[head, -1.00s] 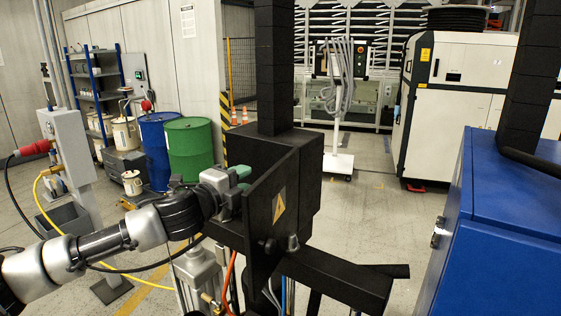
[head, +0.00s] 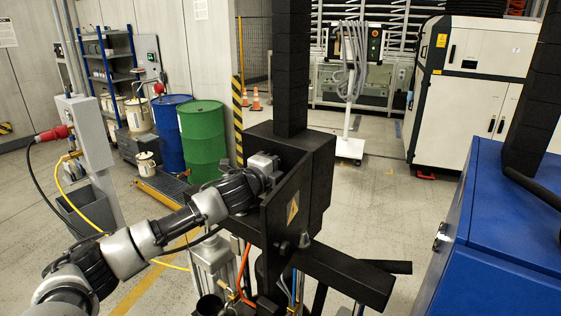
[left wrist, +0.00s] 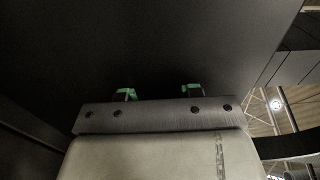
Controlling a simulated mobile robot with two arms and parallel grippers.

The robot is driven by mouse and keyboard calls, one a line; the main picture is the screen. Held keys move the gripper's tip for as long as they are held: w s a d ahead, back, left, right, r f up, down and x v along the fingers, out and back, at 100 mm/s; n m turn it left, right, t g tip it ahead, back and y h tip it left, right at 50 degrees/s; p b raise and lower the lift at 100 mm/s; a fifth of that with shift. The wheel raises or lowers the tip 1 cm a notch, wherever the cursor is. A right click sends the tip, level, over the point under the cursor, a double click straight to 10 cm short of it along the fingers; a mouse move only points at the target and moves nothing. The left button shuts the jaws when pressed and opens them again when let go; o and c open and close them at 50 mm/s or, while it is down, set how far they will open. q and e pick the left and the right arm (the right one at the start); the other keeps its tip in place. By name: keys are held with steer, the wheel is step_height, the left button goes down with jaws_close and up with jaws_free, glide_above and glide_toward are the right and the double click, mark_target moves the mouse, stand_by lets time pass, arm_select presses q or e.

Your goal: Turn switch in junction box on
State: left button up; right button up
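The black junction box (head: 326,185) stands in the middle of the head view, with its door (head: 283,212) swung open toward me and a yellow warning triangle on it. The switch is not visible in either view. My left gripper (head: 263,165) is at the box's opening, behind the upper edge of the door, and its fingertips are hidden there. In the left wrist view its two green-tipped fingers (left wrist: 158,92) are apart with nothing seen between them, against a dark surface. Whether they touch anything I cannot tell. My right gripper is in neither view.
A blue cabinet (head: 500,235) stands at the right. A green drum (head: 204,140) and a blue drum (head: 170,133) stand behind my left arm. A grey post box (head: 84,133) with a red plug and cables is at the left.

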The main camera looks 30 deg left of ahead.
arm_select(q)
steer(key=shift+w, duration=0.1)
jaws_close()
steer(key=m+p, duration=0.2)
steer(key=m, duration=0.2)
steer(key=shift+f, duration=0.1)
stand_by(0.3)
